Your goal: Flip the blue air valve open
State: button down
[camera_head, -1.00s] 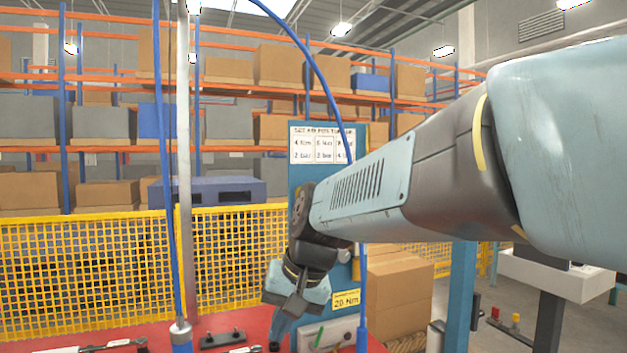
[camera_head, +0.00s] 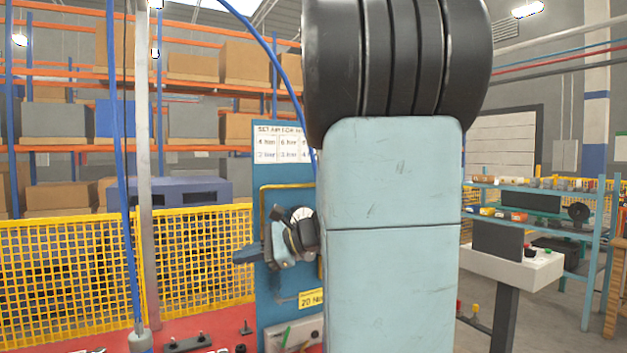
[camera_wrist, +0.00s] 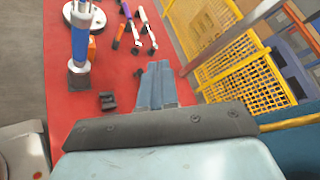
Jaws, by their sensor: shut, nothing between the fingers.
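My gripper (camera_head: 240,257) is shut and empty in front of the blue panel (camera_head: 266,190), its fingers pointing left in the head view. In the wrist view my gripper's narrow blue-grey fingers (camera_wrist: 156,80) lie together above the red bench top. A yellow pipe (camera_head: 264,210) runs up and across the panel, and part of a white-faced gauge (camera_head: 303,213) shows behind my wrist. I cannot make out the blue air valve in either view; my arm covers the right part of the panel. The panel's edge (camera_wrist: 300,150) shows at the right of the wrist view.
The red bench (camera_wrist: 70,110) carries several tools (camera_wrist: 140,30), a small black block (camera_wrist: 107,101) and a blue-and-grey post (camera_wrist: 79,45). A yellow mesh fence (camera_head: 60,265) stands behind. A blue hose (camera_head: 125,200) and a grey pole (camera_head: 145,170) rise at the left.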

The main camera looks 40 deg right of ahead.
jog(key=w+d+r+m+t+h, duration=0.15)
jog(key=d+m+t, duration=0.35)
jog(key=d, duration=0.5)
jog(key=w+d+r+m+t+h, duration=0.1)
jog(key=w+d+r+m+t, duration=0.25)
jog(key=d, duration=0.65)
jog(key=s+d+m+t+h, duration=0.3)
jog(key=s+d+m+h, duration=0.1)
jog(key=d, duration=0.6)
jog(key=s+d+m+t+h, duration=0.3)
jog(key=d+m+h, duration=0.4)
jog(key=d, duration=0.3)
jog(key=shift+s+d+t, duration=0.35)
jog(key=shift+s+d, duration=0.05)
jog(key=shift+s, duration=0.05)
jog(key=shift+w+r, duration=0.1)
jog(key=shift+r, duration=0.05)
jog(key=s+r+x, duration=0.1)
jog(key=r+x, duration=0.1)
jog(key=x, duration=1)
jog(key=shift+r, duration=0.3)
jog(key=shift+d+r+n, duration=0.1)
jog(key=shift+d+n, duration=0.1)
jog(key=shift+n, duration=0.05)
